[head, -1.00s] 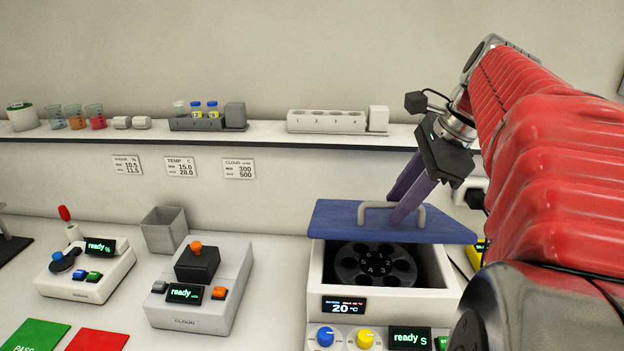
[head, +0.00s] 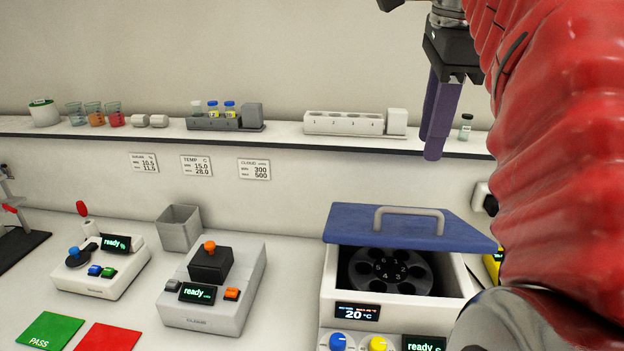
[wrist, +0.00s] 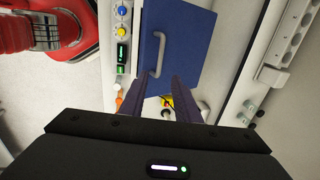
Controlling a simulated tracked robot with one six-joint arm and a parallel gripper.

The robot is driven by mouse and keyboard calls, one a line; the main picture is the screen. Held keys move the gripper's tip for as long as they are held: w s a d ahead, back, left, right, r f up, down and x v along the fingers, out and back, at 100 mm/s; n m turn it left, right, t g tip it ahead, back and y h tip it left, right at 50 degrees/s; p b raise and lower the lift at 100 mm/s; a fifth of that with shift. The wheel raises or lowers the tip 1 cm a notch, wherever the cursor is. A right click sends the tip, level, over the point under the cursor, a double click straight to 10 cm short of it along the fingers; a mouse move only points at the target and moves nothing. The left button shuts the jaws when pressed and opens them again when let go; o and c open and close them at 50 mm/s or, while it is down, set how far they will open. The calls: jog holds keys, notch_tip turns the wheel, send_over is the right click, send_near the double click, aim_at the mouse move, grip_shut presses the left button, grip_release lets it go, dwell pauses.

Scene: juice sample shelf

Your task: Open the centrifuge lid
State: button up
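The centrifuge (head: 322,300) is a white box at the lower right of the head view. Its blue lid (head: 350,225) is raised and tilted back, and the dark rotor (head: 385,268) with numbered holes shows below it. A grey handle (head: 408,213) stands on the lid. My gripper (head: 436,150) is above and behind the lid, apart from the handle, with its purple fingers pointing down. The wrist view shows the fingers (wrist: 168,85) apart and empty, with the lid (wrist: 185,35) and its handle (wrist: 157,55) beyond them.
A wall shelf (head: 280,135) behind the centrifuge carries a white rack (head: 343,124), vials and cups. A small vial (head: 465,127) stands on it close to my fingers. Two instruments, one marked CLOUD (head: 215,310), sit left of the centrifuge.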

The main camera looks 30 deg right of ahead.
aim_at(411, 211)
jog(key=shift+f, duration=0.15)
jog(key=x, duration=1.3)
jog(key=shift+w+f, duration=0.1)
jog(key=shift+f, duration=0.2)
grip_shut()
jog(key=shift+a, duration=0.1)
jog(key=shift+w+r, duration=0.1)
jog(key=shift+r, duration=0.05)
